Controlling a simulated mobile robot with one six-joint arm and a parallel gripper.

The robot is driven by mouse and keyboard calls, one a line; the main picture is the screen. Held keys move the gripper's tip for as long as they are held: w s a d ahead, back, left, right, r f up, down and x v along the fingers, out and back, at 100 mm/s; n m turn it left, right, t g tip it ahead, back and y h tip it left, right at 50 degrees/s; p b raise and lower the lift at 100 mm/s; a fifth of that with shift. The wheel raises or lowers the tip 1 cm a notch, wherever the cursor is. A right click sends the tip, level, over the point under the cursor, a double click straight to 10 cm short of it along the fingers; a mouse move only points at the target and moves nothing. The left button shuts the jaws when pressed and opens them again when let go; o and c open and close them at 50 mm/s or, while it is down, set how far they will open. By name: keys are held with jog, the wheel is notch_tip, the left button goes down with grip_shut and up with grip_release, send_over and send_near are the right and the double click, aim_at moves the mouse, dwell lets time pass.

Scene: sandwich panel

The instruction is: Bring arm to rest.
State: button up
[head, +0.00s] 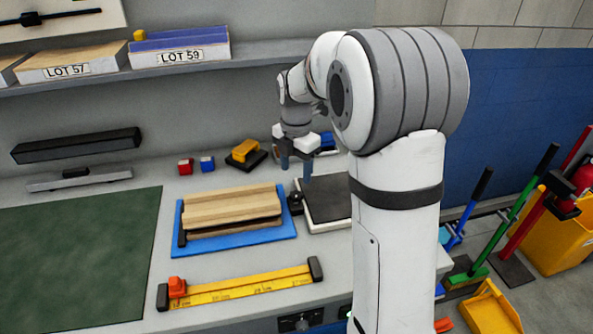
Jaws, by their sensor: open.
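My arm (400,210) rises at the right of the head view and bends over toward the workbench. My gripper (296,168) points down above the bench, near a dark-topped plate (328,197) and to the right of the wooden panels. Its two fingers stand apart and I see nothing between them. The arm hides part of the bench and of the plate behind it.
Wooden panels (232,207) lie on a blue board (262,238). A yellow ruler (240,287), red and blue blocks, and a green mat (75,255) share the bench. A shelf (260,50) holds labelled lots. Brooms and yellow bins (560,225) stand at right.

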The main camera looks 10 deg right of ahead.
jog(key=s+r+m+t, duration=0.2)
jog(key=s+m, duration=2.2)
jog(key=s, duration=0.1)
jog(key=shift+d+m+t, duration=0.25)
jog(key=shift+m+t, duration=0.05)
jog(key=shift+m, duration=0.1)
